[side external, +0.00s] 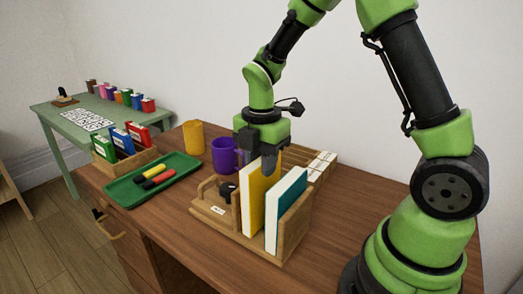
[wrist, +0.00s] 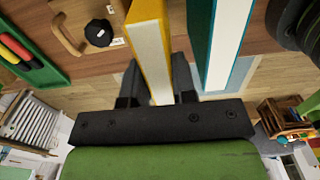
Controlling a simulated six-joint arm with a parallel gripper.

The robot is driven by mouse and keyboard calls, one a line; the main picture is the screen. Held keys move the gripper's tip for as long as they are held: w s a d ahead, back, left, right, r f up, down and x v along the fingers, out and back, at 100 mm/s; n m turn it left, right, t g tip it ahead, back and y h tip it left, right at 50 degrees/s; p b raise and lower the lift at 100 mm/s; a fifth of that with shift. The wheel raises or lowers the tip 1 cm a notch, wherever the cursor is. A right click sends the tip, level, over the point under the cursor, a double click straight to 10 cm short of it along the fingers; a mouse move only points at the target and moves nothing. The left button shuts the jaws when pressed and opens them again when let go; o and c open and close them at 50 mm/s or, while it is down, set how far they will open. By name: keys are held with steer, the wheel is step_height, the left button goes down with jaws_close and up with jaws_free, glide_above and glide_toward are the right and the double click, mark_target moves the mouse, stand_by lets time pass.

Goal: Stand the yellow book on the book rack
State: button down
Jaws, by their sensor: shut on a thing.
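The yellow book (side external: 257,199) is upright in the wooden book rack (side external: 218,219), between a wooden divider on its left and a teal book (side external: 286,209) on its right. My gripper (side external: 269,160) is above it, with its fingers shut on the book's upper part. In the wrist view the yellow book (wrist: 150,50) lies between the two dark fingers, and the teal book (wrist: 222,45) stands apart to the right. I cannot tell whether the yellow book's lower edge rests on the rack floor.
A small black object (side external: 227,191) sits at the rack's left part. A purple mug (side external: 223,155), a yellow cup (side external: 193,137) and a green tray (side external: 150,181) with markers stand left. A box of books (side external: 124,150) is farther left. White-topped blocks (side external: 321,164) lie behind the rack.

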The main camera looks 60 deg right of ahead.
steer(key=shift+f, duration=0.65)
stand_by(0.3)
steer(key=c, duration=0.8)
jaws_free()
steer(key=shift+c, duration=0.2)
step_height(320, 180, up, 9)
steer(key=shift+r, duration=0.6)
steer(key=s+a+r+m+t+y, duration=0.1)
steer(key=s+a+r+m+t, duration=0.1)
steer(key=s+m, duration=0.5)
steer(key=s+a+r+m+t+y, duration=0.1)
steer(key=s+a+r+m+t, duration=0.2)
steer(key=s+m, duration=0.4)
steer(key=r+m+t, duration=0.1)
steer(key=m+t, duration=0.1)
steer(key=m, duration=0.6)
steer(key=shift+s+a+r, duration=0.2)
steer(key=shift+a+r, duration=0.05)
steer(key=shift+a, duration=0.1)
